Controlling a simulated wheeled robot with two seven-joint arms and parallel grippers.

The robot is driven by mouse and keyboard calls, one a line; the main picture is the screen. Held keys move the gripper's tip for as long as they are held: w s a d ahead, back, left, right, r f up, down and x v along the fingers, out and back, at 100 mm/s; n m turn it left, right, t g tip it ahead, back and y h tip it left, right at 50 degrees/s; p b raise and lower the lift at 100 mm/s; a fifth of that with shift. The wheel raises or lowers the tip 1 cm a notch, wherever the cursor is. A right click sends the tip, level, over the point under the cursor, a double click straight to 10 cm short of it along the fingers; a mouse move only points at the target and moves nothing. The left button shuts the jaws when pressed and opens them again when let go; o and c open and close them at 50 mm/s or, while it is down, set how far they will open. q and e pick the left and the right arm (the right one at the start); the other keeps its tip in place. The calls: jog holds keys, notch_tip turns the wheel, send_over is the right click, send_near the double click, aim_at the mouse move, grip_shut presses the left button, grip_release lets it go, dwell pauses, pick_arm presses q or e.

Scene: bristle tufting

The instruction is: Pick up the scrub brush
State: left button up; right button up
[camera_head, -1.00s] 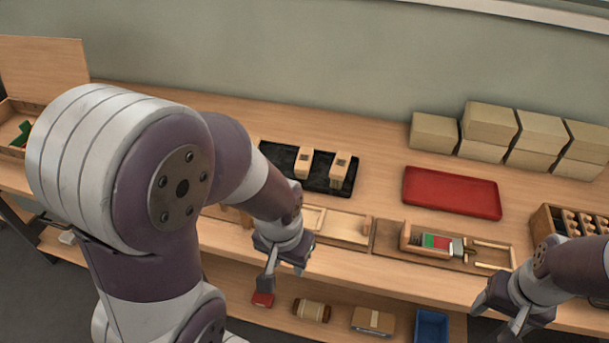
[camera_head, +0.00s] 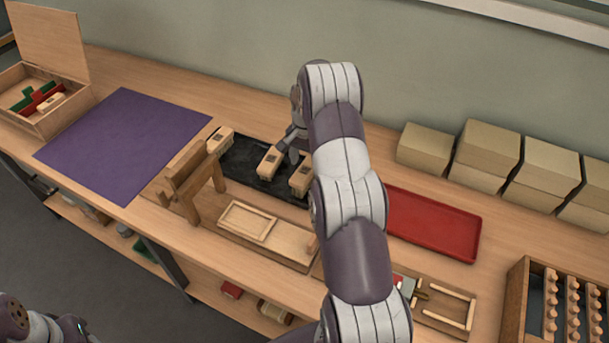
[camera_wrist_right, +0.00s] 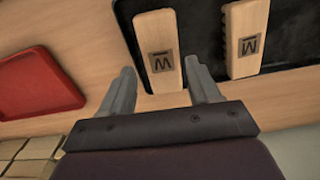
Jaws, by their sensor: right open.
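Several wooden brush blocks lie in the black tray (camera_head: 240,172): one at its left end (camera_head: 220,139), a middle one (camera_head: 270,160) and a right one (camera_head: 301,176). Which of them is the scrub brush I cannot tell; their undersides are hidden. My right gripper (camera_head: 292,151) is over the back of the tray. In the right wrist view it (camera_wrist_right: 162,80) is open and empty. The end of one marked block (camera_wrist_right: 158,45) shows between its fingertips; a second marked block (camera_wrist_right: 244,38) lies right of it. My left arm's end (camera_head: 62,328) is cut off at the lower left; its fingers do not show.
A red tray (camera_head: 435,222) lies right of my right arm, with stacked boxes (camera_head: 425,148) behind. A wooden stand (camera_head: 190,180) is left of the black tray. A purple mat (camera_head: 125,140) lies clear and empty. A peg rack (camera_head: 560,310) stands lower right.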

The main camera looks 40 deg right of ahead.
aim_at(305, 170)
jog(key=shift+a+f, duration=0.3)
jog(key=shift+f, duration=0.6)
jog(key=f, duration=0.1)
jog(key=f+p, duration=0.1)
jog(key=f, duration=0.3)
jog(key=shift+w+d+f, duration=0.1)
jog(key=shift+w+d, duration=0.05)
jog(key=shift+d, duration=0.1)
jog(key=shift+a, duration=0.1)
jog(key=c, duration=0.8)
